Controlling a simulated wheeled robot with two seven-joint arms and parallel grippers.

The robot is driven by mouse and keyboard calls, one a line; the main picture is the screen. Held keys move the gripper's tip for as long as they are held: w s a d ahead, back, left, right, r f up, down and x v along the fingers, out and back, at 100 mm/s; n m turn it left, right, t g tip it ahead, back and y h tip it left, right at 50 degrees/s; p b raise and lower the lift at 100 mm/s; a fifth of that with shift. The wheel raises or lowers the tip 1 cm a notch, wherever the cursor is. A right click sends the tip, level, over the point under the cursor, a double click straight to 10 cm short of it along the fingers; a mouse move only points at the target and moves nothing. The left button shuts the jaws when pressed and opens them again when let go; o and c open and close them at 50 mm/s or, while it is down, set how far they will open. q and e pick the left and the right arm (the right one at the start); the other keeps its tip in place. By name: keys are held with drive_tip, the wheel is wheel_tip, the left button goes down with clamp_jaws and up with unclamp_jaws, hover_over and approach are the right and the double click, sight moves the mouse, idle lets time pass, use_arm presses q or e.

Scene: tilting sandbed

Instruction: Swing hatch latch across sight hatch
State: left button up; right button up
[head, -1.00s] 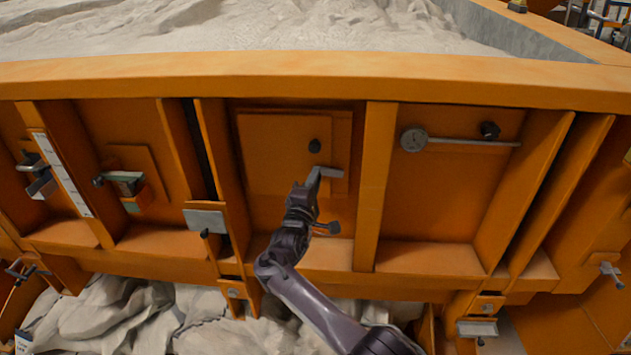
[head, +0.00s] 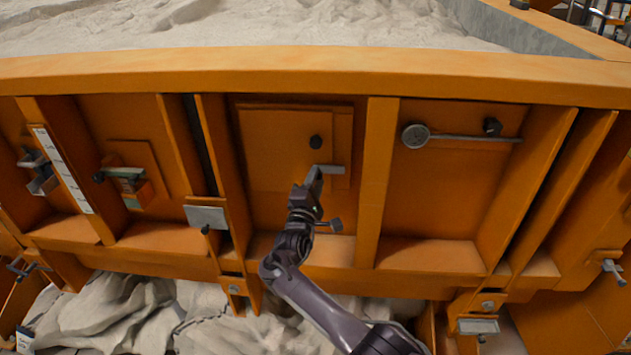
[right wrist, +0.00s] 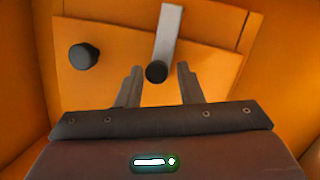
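The sight hatch (head: 270,150) is an orange plate in the middle bay of the orange wall, with a dark round knob (head: 315,142) on it. The knob also shows in the right wrist view (right wrist: 84,57). The hatch latch (head: 332,169) is a short grey bar lying level below the knob, reaching right past the plate's edge. In the right wrist view the latch (right wrist: 168,32) ends in a dark round grip (right wrist: 156,72). My right gripper (head: 314,176) is open, its fingertips (right wrist: 160,72) on either side of this grip with gaps showing. My left gripper is out of view.
Upright orange ribs (head: 375,185) bound the bay on both sides. A grey rod with a round disc (head: 415,136) is in the right bay. A small dark-ended handle (head: 335,225) sticks out below the hatch. Sand (head: 270,25) fills the bed above.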

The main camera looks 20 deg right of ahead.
drive_tip(key=shift+o, duration=0.5)
drive_tip(key=shift+r, duration=0.1)
drive_tip(key=v, duration=0.7)
drive_tip(key=shift+s+a+f+b, duration=0.25)
drive_tip(key=shift+b, duration=0.2)
